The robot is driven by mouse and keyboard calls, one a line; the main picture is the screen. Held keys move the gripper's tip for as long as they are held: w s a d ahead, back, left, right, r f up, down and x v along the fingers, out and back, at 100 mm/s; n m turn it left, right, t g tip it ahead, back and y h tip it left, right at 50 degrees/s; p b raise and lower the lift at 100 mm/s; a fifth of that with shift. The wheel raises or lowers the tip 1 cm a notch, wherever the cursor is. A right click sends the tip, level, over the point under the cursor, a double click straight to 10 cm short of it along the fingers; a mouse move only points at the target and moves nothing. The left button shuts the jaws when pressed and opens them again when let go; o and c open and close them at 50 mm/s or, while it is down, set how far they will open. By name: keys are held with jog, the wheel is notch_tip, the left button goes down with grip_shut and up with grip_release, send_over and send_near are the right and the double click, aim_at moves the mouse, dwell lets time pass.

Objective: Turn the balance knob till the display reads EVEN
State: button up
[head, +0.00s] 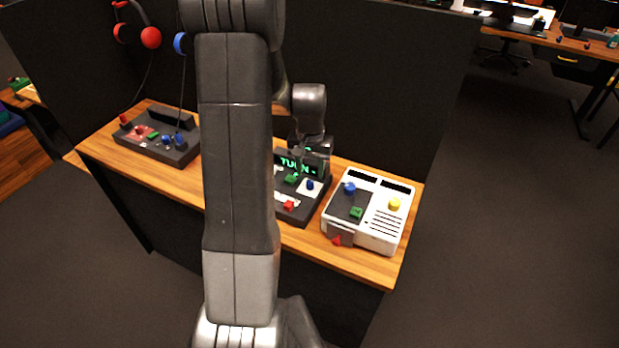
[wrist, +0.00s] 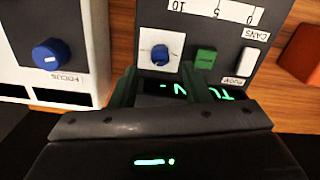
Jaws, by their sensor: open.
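The dark trackball panel (head: 312,211) stands mid-desk, partly hidden by my arm. Its display (head: 290,160) shows green letters that look like "TU" and an N; the rest is blocked. A small blue knob (head: 310,185) with a pale pointer mark sits on a white plate, likely the balance knob; its label is not readable. The knob (wrist: 161,54) shows upside down in the wrist view, beside a green square control (wrist: 205,57). My gripper (wrist: 160,75) is open and empty, its fingers apart on either side of the knob's line, short of it. The display is partly behind them.
A white device (head: 365,235) with blue, green and yellow controls stands close on the right; its FOCUS knob (wrist: 50,54) shows in the wrist view. Another dark panel (head: 155,148) is at the left. A black partition (head: 380,90) rises behind the desk.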

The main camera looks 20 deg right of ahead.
aim_at(310, 182)
jog(key=shift+f, duration=2.3)
grip_shut()
